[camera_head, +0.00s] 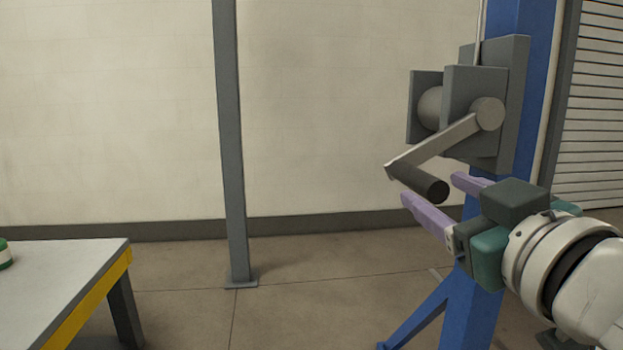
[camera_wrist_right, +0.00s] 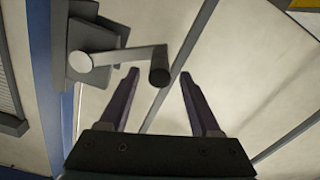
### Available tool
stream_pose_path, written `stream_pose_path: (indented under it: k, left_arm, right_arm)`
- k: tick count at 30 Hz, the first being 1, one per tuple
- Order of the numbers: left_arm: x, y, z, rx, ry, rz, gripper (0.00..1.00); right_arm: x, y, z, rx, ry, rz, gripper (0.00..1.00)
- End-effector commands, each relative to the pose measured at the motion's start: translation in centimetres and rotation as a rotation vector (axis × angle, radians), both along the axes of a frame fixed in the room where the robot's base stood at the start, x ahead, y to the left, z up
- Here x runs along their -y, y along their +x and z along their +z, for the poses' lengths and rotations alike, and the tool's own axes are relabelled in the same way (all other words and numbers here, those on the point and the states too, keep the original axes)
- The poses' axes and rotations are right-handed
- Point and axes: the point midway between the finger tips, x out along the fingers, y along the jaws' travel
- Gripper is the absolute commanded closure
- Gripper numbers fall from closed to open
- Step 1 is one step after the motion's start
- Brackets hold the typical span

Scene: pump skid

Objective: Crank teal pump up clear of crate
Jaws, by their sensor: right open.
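A grey winch (camera_head: 470,95) is mounted on a blue post (camera_head: 512,30) at the right of the head view. Its crank arm (camera_head: 440,143) slopes down and left from the hub to a dark cylindrical handle (camera_head: 420,184). My right gripper (camera_head: 428,187) is open beside the handle, its purple fingers pointing toward it. In the right wrist view the handle (camera_wrist_right: 159,73) shows beyond the gap between the two open fingers (camera_wrist_right: 157,82), nearer the left one. I cannot tell whether they touch it. The teal pump and the crate are not in view. My left gripper is not in view.
A table (camera_head: 70,275) with a yellow edge stands at the lower left, with a green and white object (camera_head: 4,254) on it. A grey column (camera_head: 229,140) stands mid-view. A blue brace (camera_head: 418,315) slopes from the post. The floor between is clear.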

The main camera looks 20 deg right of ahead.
Motion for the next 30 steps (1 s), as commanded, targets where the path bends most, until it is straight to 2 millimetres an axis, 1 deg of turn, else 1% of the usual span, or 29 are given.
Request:
stream_pose_path:
  k: [1,3,6,10,15,23,30]
  left_arm:
    - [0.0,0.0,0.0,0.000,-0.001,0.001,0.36]
    - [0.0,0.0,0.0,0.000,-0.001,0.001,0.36]
    - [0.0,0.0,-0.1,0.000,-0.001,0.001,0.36]
    - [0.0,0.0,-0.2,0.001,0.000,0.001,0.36]
    - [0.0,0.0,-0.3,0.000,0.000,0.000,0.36]
    - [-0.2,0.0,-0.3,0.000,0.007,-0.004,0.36]
    - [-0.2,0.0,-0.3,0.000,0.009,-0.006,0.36]
  right_arm:
    - [0.3,1.0,0.1,0.003,-0.003,0.000,0.36]
    - [0.6,2.2,0.1,0.002,-0.003,-0.001,0.36]
    - [0.9,3.8,0.1,0.002,-0.002,0.000,0.36]
    - [1.3,5.3,0.0,0.000,-0.002,-0.001,0.36]
    - [1.5,6.2,0.0,-0.002,0.000,-0.002,0.36]
    - [1.5,6.3,0.0,-0.001,0.001,-0.002,0.36]
    - [1.5,6.3,0.0,-0.002,0.000,-0.002,0.61]
